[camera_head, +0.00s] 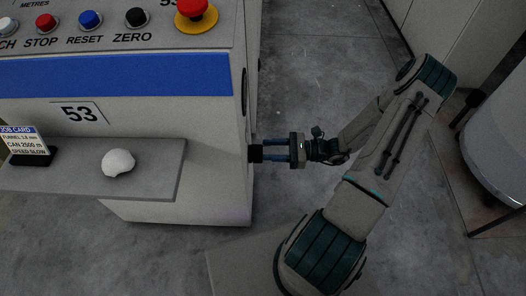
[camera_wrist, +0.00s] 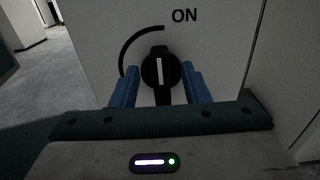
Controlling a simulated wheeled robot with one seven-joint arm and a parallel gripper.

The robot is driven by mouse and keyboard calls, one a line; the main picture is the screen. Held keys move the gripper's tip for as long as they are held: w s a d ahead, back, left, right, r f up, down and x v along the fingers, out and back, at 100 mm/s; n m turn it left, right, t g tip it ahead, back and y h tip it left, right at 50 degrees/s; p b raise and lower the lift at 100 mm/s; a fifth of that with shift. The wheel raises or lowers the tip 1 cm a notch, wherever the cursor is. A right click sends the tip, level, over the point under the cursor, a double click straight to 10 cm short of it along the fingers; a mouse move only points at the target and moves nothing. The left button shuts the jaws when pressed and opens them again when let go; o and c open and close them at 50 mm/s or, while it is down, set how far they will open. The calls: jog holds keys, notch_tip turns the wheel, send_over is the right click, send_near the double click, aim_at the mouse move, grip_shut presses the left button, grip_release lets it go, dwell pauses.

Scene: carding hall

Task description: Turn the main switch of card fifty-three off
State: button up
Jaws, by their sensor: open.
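Card fifty-three (camera_head: 215,190) is a pale machine with a blue band and a "53" plate (camera_head: 80,113) on its front. Its black rotary switch (camera_head: 255,153) sticks out of the right side. In the wrist view the switch (camera_wrist: 159,66) has a black handle with a white line standing about upright. An "ON" label (camera_wrist: 184,15) is at its upper right, and a black arc runs from the top round its left side. My gripper (camera_head: 266,151) is open, its blue fingers either side of the switch handle. Whether they touch it I cannot tell. No "OFF" label shows.
The top panel has several push buttons and a red emergency stop (camera_head: 192,10) on a yellow base. A grey shelf (camera_head: 60,180) below holds a white lump (camera_head: 118,163) and a job card (camera_head: 24,143). A round metal can (camera_head: 500,140) stands at right. Open floor lies behind my arm.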

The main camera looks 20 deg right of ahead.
aim_at(256, 154)
jog(key=shift+x, duration=1.35)
grip_shut()
